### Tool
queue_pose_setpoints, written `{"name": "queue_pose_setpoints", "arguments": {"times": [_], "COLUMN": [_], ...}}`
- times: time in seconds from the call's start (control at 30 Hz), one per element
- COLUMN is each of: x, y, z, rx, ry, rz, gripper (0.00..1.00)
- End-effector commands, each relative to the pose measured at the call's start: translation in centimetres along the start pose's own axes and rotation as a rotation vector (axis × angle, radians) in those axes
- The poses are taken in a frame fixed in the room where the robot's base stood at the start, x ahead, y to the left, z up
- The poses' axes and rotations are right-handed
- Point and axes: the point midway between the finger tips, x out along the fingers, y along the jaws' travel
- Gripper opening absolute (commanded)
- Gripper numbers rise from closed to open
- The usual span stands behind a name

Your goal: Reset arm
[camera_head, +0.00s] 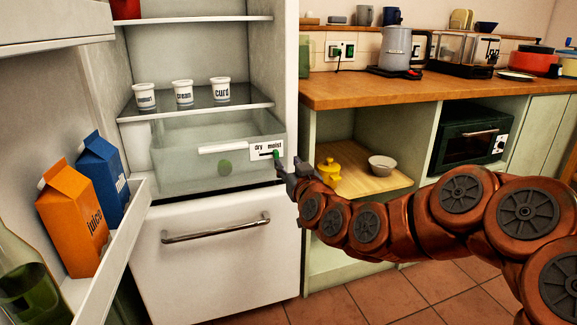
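My copper-coloured arm (395,215) reaches in from the right edge, bent, with its end at the front of the open fridge. My gripper (289,167) is small and dark, by the right end of the clear drawer (190,165). It is close to the green slider (276,154) on the white "dry / moist" label (266,149). I cannot tell whether it touches the slider. The slider sits toward the "moist" side. The fingers are seen from behind and partly blocked by the wrist, so their opening is unclear. I see nothing held in them.
The open fridge door (128,235) at left holds an orange juice carton (72,215), a blue carton (103,175) and a bottle (28,275). Cups (183,92) stand on a shelf. Right of the fridge, a wooden counter (400,92) stands above a cubby with a yellow pot (328,170) and bowl (382,165).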

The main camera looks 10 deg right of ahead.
Motion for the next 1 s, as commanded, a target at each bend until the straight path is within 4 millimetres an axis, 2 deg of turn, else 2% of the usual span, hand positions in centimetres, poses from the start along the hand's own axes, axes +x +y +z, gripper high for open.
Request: {"name": "queue_pose_setpoints", "arguments": {"times": [0.23,0.47,0.7,1.0], "x": [-0.8,-3.8,-8.2,-15.5], "y": [-1.6,-5.0,-7.1,-7.8], "z": [-1.8,-4.0,-5.5,-7.9], "rx": [-0.007,-0.018,-0.029,-0.037], "ry": [-0.068,-0.263,-0.492,-0.793], "rz": [-0.051,-0.160,-0.234,-0.263], "gripper": [0.40,0.40,0.40,0.40]}}
